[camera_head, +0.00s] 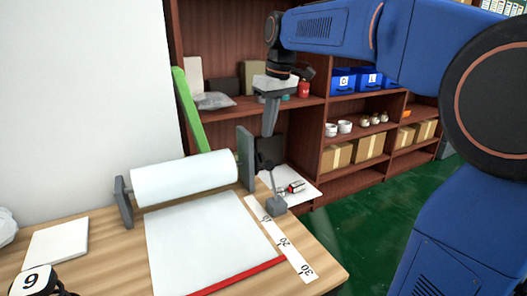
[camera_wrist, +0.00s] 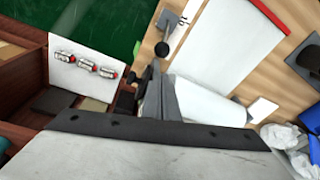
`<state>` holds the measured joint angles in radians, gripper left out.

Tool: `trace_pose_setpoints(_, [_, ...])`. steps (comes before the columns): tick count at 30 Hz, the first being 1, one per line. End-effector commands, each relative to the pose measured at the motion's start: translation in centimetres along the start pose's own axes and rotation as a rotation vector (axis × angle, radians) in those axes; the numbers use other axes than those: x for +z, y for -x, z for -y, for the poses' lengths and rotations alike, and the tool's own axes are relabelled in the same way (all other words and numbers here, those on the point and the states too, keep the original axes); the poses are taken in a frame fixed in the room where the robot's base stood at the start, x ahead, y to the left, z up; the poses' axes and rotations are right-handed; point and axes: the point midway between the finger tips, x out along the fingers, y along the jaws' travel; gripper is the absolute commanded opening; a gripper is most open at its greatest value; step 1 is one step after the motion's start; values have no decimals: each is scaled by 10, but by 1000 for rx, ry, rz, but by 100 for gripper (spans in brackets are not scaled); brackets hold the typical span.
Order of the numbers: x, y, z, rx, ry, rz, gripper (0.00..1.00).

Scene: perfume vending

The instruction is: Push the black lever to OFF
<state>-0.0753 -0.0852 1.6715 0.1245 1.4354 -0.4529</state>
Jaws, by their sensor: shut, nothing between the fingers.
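A black lever (camera_head: 267,165) rises from a small grey base (camera_head: 277,205) at the table's right edge, beside the roll stand's end plate (camera_head: 245,157). In the wrist view a round black knob (camera_wrist: 162,49) shows near the table edge. I cannot read any ON or OFF marking. My gripper (camera_head: 268,133) points down, with its grey fingers shut and empty. In the head view its tips appear just above the lever. I cannot tell whether they touch it.
A white paper roll (camera_head: 185,178) sits on the wooden table, with a white sheet (camera_head: 205,240) and a number strip (camera_head: 280,240) in front. Shelves (camera_head: 335,115) with blue bins and boxes stand behind. Green floor (camera_head: 345,225) is open at the right.

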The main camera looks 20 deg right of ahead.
Motion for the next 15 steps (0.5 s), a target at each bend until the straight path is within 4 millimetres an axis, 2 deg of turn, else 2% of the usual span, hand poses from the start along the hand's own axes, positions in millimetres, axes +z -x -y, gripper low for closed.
trace_pose_setpoints(5, [0,-15,0,-1,0,2,0])
trace_pose_setpoints(15, [1,-70,0,-1,-1,3,0])
